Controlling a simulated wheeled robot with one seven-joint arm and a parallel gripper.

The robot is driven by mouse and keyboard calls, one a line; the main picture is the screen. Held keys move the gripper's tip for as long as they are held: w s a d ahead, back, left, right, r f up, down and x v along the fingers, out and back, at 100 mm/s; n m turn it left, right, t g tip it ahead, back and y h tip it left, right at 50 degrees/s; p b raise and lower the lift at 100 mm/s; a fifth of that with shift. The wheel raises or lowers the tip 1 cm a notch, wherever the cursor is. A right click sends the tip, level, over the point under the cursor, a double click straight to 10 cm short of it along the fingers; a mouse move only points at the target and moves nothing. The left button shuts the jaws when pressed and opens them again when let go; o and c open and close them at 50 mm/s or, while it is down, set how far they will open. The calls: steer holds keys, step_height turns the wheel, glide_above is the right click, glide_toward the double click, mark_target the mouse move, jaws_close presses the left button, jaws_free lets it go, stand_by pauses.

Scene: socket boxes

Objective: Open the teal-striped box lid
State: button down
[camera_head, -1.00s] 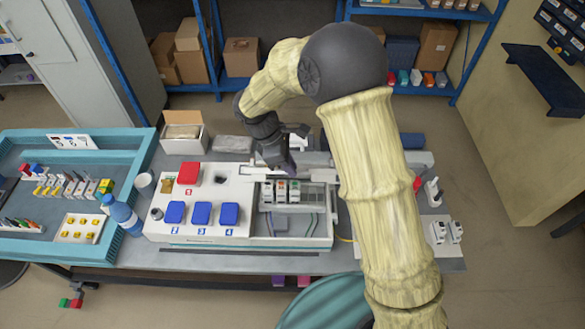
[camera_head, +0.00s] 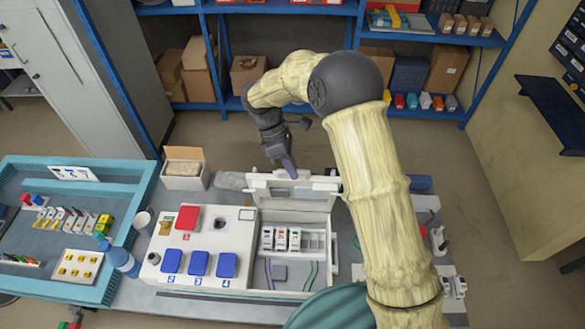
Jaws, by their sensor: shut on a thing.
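The white box (camera_head: 326,252) stands open on the bench, with several white modules (camera_head: 280,239) and loose wires inside. Its pale framed lid (camera_head: 277,193) stands raised at the back edge, tilted up. A teal stripe is not clearly visible on the box now. My gripper (camera_head: 290,168) is at the lid's upper edge with its purplish fingertips shut on it.
A white panel (camera_head: 208,258) with one red and three blue covers adjoins the box on the left. A teal tray (camera_head: 133,197), bottle (camera_head: 123,262) and cup (camera_head: 143,222) stand further left. An open carton (camera_head: 184,180) is behind. Blue shelves (camera_head: 330,10) stand beyond.

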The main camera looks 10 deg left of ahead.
steer(key=shift+w+d+f, duration=0.1)
steer(key=shift+w+f, duration=0.1)
steer(key=shift+f, duration=0.15)
steer(key=c, duration=1.7)
jaws_free()
steer(key=shift+o, duration=1.2)
steer(key=shift+w+f, duration=0.1)
steer(key=shift+w, duration=0.2)
steer(key=shift+s, duration=0.2)
steer(key=shift+a+r, duration=0.25)
